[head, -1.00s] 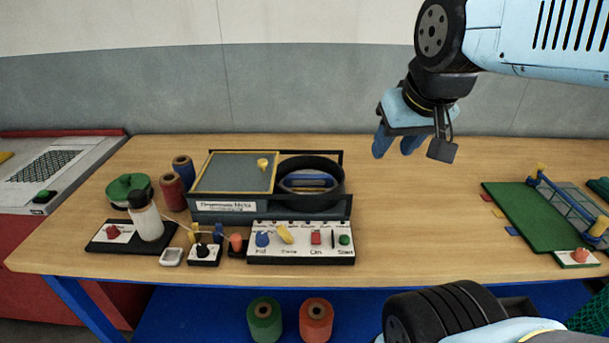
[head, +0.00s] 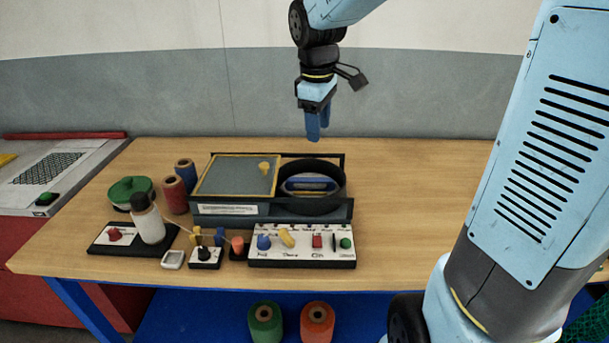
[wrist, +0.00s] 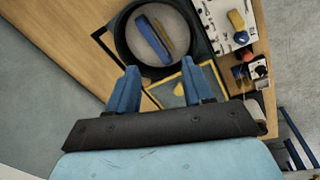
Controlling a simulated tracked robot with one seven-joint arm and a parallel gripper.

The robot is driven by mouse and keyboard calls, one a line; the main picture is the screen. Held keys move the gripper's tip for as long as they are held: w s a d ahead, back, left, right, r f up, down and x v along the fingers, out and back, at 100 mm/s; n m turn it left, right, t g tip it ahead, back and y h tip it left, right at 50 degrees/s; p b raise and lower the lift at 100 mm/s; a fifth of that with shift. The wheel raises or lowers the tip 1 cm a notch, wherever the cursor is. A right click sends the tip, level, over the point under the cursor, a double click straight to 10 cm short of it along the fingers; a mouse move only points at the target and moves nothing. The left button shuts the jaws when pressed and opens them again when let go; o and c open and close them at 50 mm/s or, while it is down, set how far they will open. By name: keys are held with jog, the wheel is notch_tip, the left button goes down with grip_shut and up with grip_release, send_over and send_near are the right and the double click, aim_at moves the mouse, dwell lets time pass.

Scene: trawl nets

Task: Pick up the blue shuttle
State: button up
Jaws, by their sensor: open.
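The blue shuttle (head: 310,184) lies inside a round black bowl (head: 338,197) on the right part of the grey machine on the table. In the wrist view the shuttle (wrist: 152,38) is a long blue piece beside a thin tan piece, both inside the black ring of the bowl (wrist: 119,40). My gripper (head: 318,138) is above and slightly behind the bowl, pointing down, clear of it. In the wrist view its two blue fingers (wrist: 157,85) are apart with nothing between them. The bowl's near wall hides part of the shuttle's surroundings.
Left of the bowl is a yellow-edged lid (head: 235,175) with a yellow knob. A control panel (head: 301,259) with knobs stands in front. Spools (head: 175,195), a bottle (head: 148,222) and a green round container (head: 130,190) stand at left. The table right of the machine is clear.

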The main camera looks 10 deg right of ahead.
aim_at(295, 179)
jog(key=w+a+f+n+g, duration=0.2)
jog(key=w+a+f+n, duration=0.25)
jog(key=w, duration=0.25)
jog(key=shift+y, duration=0.4)
notch_tip(295, 179, down, 14)
jog(key=shift+c, duration=0.3)
grip_shut()
